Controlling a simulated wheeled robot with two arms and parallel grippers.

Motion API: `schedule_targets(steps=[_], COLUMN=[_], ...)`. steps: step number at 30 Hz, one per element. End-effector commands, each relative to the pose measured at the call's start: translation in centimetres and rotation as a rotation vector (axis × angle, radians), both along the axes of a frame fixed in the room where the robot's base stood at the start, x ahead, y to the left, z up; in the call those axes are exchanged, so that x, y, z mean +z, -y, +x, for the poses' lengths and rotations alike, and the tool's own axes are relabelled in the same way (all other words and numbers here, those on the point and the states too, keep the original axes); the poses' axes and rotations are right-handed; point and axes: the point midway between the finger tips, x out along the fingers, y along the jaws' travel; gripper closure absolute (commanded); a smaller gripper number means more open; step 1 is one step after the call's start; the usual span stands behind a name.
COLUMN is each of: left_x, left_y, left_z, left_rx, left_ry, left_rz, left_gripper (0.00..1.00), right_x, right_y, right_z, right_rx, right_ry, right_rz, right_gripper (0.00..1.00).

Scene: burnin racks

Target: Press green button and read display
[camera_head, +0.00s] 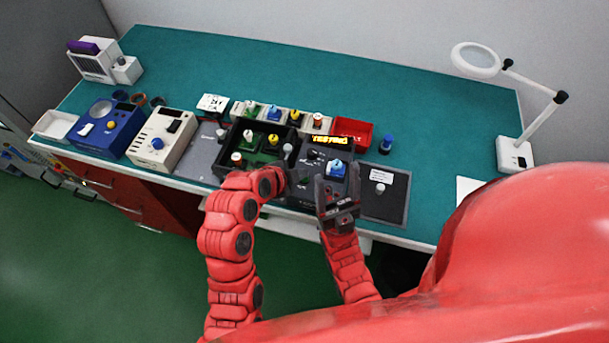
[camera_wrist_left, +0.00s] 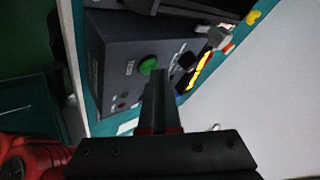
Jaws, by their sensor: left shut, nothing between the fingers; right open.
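The dark test box (camera_head: 312,172) stands at the table's front edge, and it also shows in the left wrist view (camera_wrist_left: 118,45). Its lit display (camera_head: 330,140) reads TESTING in yellow letters; in the left wrist view the display (camera_wrist_left: 200,70) is slanted and unreadable. The green button (camera_wrist_left: 148,65) is on the box's face. My left gripper (camera_wrist_left: 157,75) is shut and empty, its tips right at the button; I cannot tell whether they touch. My right gripper (camera_head: 337,190) is open, just in front of a blue and white module (camera_head: 336,169) on the box.
A black tray (camera_head: 228,140) with several coloured modules is left of the box. A magnifier lamp (camera_head: 515,153) is at right. The back of the green table (camera_head: 300,75) is clear.

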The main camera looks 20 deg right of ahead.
Motion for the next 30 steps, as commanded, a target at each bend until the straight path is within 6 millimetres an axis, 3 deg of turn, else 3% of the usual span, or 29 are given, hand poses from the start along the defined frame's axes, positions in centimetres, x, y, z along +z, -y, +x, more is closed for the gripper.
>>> schedule_targets(steps=[9,20,30], left_x=[1.5,1.7,4.5], left_y=[0.0,0.0,0.0], left_z=[0.1,0.0,0.0], left_rx=[0.000,-0.001,0.000], left_ry=[0.004,0.001,0.002], left_rz=[0.000,0.000,-0.001], left_gripper=[1.00,1.00,1.00], right_x=[-0.3,-0.2,-0.1], right_y=[0.0,0.0,0.0], right_z=[0.0,0.0,0.0], right_rx=[0.000,0.000,0.000], right_ry=[0.000,0.000,0.000], right_rz=[0.000,0.000,0.000], right_gripper=[0.34,0.34,0.34])
